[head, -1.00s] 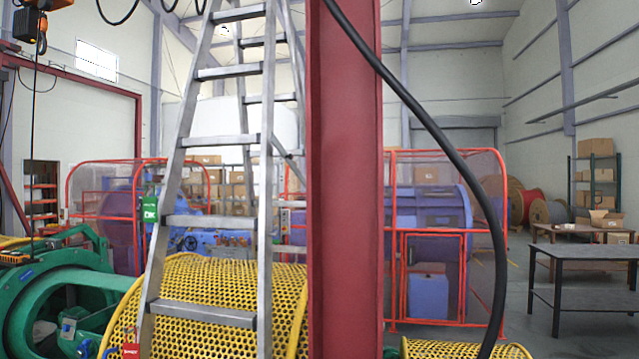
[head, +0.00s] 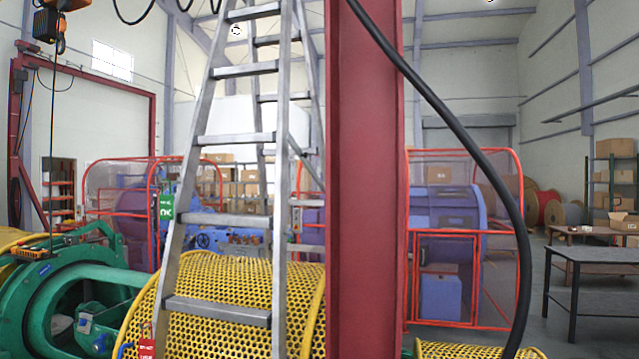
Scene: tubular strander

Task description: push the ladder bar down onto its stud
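A grey metal stepladder (head: 237,139) stands in the centre left, close in front of me. A short slanted bar (head: 306,160) shows between its right front rail and the rear legs, partly hidden by the red column; I cannot tell whether this is the ladder bar. I cannot make out a stud. Neither of my grippers shows in the head view.
A red steel column (head: 367,180) stands just right of the ladder, with a thick black cable (head: 470,150) curving beside it. Yellow perforated guards (head: 232,290) and a green machine (head: 50,295) are low at left. Dark tables (head: 600,256) stand at right, with open floor before them.

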